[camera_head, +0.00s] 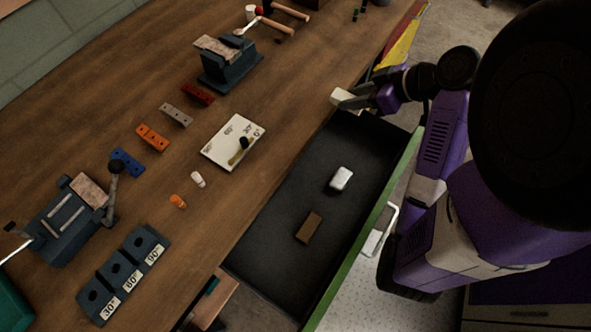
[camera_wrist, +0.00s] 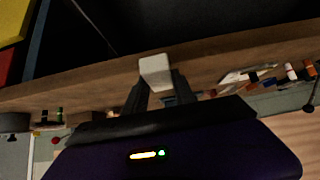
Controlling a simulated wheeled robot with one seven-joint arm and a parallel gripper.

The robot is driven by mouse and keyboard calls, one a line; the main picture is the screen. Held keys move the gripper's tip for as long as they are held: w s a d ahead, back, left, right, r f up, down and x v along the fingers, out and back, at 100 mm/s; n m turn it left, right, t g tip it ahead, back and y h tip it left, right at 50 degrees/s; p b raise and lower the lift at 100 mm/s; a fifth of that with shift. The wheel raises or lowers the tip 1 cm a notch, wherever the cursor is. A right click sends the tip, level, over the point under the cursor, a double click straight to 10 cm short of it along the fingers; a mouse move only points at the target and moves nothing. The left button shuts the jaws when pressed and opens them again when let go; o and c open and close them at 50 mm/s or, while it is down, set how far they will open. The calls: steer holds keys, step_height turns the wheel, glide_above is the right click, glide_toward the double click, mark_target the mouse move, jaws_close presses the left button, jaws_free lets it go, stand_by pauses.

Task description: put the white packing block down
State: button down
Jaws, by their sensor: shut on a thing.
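The white packing block (camera_head: 342,97) is held at the tip of my gripper (camera_head: 357,100), over the drawer's far end by the bench's front edge. In the wrist view the white block (camera_wrist: 155,70) sits between the two dark fingertips (camera_wrist: 158,84), which are shut on it. The block looks raised, though its exact height is hard to tell. A second white block (camera_head: 341,178) lies in the open dark drawer (camera_head: 286,240), apart from a brown block (camera_head: 309,227) nearer the camera.
The wooden bench (camera_head: 225,195) carries two vises (camera_head: 228,68), a white angle board (camera_head: 233,142), coloured blocks and a row of angle-marked holders (camera_head: 124,273). The drawer has a green front edge (camera_head: 369,222) and bare floor around its two blocks.

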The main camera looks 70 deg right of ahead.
steer(key=shift+s+f, duration=0.2)
steer(key=shift+s, duration=0.4)
steer(key=shift+s+f, duration=0.15)
steer(key=shift+s, duration=0.4)
step_height(320, 180, down, 13)
steer(key=shift+r+b, duration=0.1)
steer(key=shift+b, duration=0.7)
steer(key=w, duration=0.1)
steer(key=w+d, duration=0.1)
steer(key=w, duration=0.1)
steer(key=shift+w+p, duration=0.3)
steer(key=shift+p, duration=0.05)
steer(key=w, duration=0.2)
steer(key=w+d, duration=0.1)
steer(key=w, duration=0.1)
steer(key=shift+w+p, duration=0.25)
steer(key=shift+p, duration=0.05)
steer(key=shift+s+f, duration=0.2)
steer(key=shift+f, duration=0.55)
steer(key=shift+f+b, duration=0.35)
steer(key=shift+f, duration=0.2)
steer(key=shift+f, duration=0.1)
